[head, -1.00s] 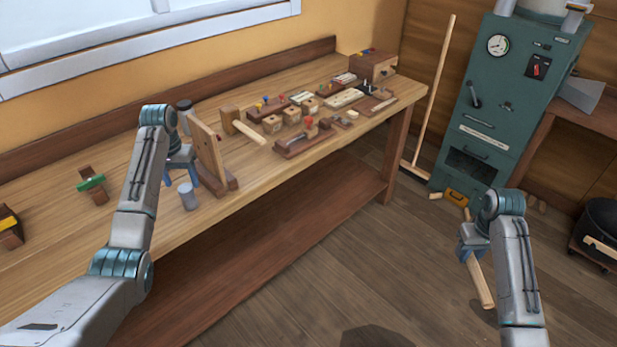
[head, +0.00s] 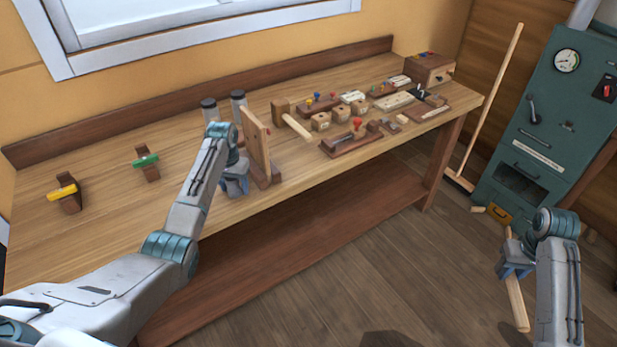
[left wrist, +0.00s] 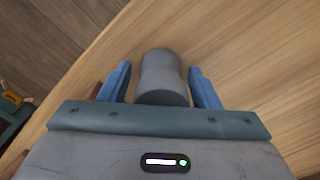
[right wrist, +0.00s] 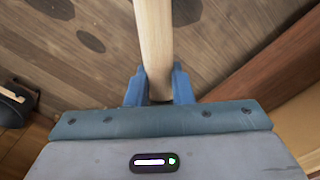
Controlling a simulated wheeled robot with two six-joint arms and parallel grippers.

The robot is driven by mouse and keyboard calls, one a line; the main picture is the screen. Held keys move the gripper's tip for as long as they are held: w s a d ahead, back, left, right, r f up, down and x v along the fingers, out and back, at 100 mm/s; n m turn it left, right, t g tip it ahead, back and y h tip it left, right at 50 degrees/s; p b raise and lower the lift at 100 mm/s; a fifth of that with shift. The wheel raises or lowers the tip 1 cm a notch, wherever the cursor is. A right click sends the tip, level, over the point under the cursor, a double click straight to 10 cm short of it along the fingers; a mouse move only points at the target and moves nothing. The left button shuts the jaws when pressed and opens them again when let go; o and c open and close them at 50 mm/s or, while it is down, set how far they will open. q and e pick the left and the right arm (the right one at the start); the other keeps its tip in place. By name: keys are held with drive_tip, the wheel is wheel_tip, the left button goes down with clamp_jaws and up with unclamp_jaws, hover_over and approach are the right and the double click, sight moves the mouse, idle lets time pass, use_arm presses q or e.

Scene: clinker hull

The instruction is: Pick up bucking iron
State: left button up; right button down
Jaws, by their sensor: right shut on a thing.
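A grey cylinder, which I take to be the bucking iron (left wrist: 162,75), shows in the left wrist view between the fingers of my left gripper (left wrist: 162,85). Those fingers are open on either side of it, with a small gap visible at each side. In the head view my left gripper (head: 235,182) is low over the front of the bench, beside an upright wooden board (head: 256,148), and hides the cylinder. My right gripper (head: 512,268) is shut on a pale wooden handle (right wrist: 154,40) and holds it away from the bench; its far end is out of the right wrist view.
Two dark-topped cylinders (head: 209,110) stand behind my left gripper. A wooden mallet (head: 290,117), small blocks and tool racks lie further right on the bench (head: 110,215). A broom leans near a green cabinet (head: 545,135).

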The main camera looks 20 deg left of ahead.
use_arm(q)
drive_tip(key=shift+r, duration=0.1)
drive_tip(key=c, duration=1.1)
use_arm(e)
drive_tip(key=shift+r, duration=0.1)
use_arm(q)
clamp_jaws()
drive_tip(key=shift+r, duration=0.15)
